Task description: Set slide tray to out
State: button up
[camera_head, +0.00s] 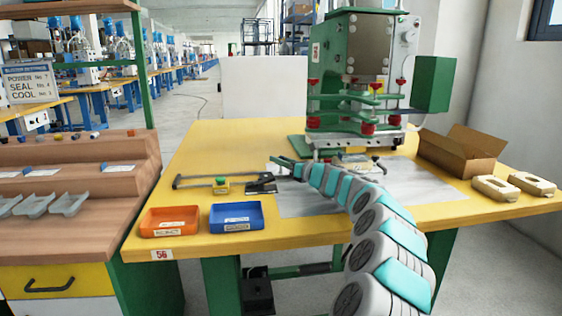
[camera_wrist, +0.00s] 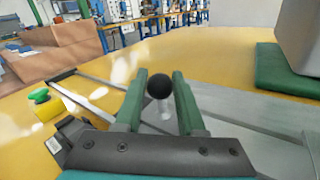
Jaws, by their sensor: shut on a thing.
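The green press (camera_head: 355,75) stands at the back of the yellow table. A small light plate (camera_head: 350,158), which may be the slide tray, sits low at the press's front, partly behind my arm. My gripper (camera_head: 287,163) is left of it, low over the table. In the wrist view, my gripper's green fingers (camera_wrist: 160,77) are on both sides of a black ball knob (camera_wrist: 159,86) on a pale stem, and are shut on it. What the knob is fixed to is hidden by the gripper.
An orange bin (camera_head: 168,233) and a blue bin (camera_head: 236,228) stand at the table's front left. A metal rod frame (camera_head: 200,178) with a yellow-green button box (camera_head: 221,184) lies behind them. A cardboard box (camera_head: 455,158) and two beige parts (camera_head: 495,188) are at the right.

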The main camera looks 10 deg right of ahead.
grip_shut()
dwell(0.8)
